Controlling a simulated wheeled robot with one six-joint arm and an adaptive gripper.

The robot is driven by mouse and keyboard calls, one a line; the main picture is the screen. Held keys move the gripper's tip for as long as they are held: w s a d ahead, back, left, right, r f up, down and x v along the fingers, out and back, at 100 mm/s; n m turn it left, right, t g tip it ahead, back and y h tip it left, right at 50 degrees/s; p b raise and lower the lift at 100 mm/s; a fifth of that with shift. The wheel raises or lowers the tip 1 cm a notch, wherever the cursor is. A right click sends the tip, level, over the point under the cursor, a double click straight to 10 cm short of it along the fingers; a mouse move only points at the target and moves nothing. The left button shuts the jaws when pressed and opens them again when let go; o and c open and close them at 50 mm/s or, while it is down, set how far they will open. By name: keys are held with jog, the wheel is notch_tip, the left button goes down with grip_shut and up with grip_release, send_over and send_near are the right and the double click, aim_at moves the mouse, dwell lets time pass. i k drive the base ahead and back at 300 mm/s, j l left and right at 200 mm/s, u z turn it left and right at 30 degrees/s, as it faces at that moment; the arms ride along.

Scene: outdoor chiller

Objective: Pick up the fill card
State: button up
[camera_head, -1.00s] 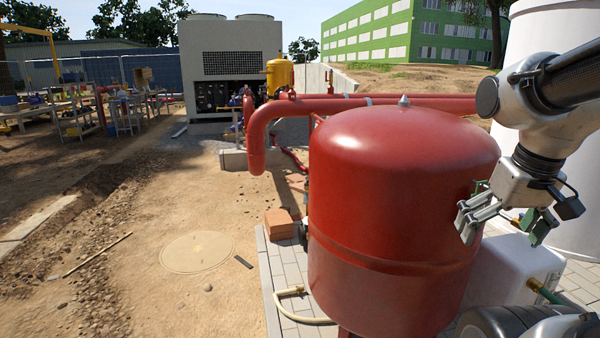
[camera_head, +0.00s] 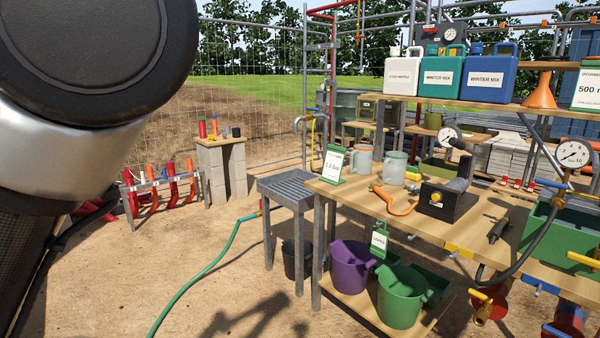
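A white card with a green edge (camera_head: 333,163) stands on the wooden workbench (camera_head: 400,207), at its left back corner. Its text looks like "1.2 bar" but is small. A second green-edged white card (camera_head: 589,86) stands on the upper shelf at the right edge and reads "DOSING 500", cut off. A green-framed tag (camera_head: 379,240) hangs at the bench front, its text unclear. I cannot tell for certain which is the fill card. My gripper is out of view; only my arm link fills the left side.
A purple bucket (camera_head: 351,267) and a green bucket (camera_head: 401,296) sit below. A green hose (camera_head: 205,265) crosses the ground.

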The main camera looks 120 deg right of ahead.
aim_at(335, 156)
jog(key=z, duration=4.35)
jog(key=i+j+z, duration=0.35)
jog(key=i+j, duration=0.4)
jog(key=i, duration=0.25)
jog(key=i+j+z, duration=0.3)
jog(key=i+j, duration=0.6)
jog(key=j, duration=0.1)
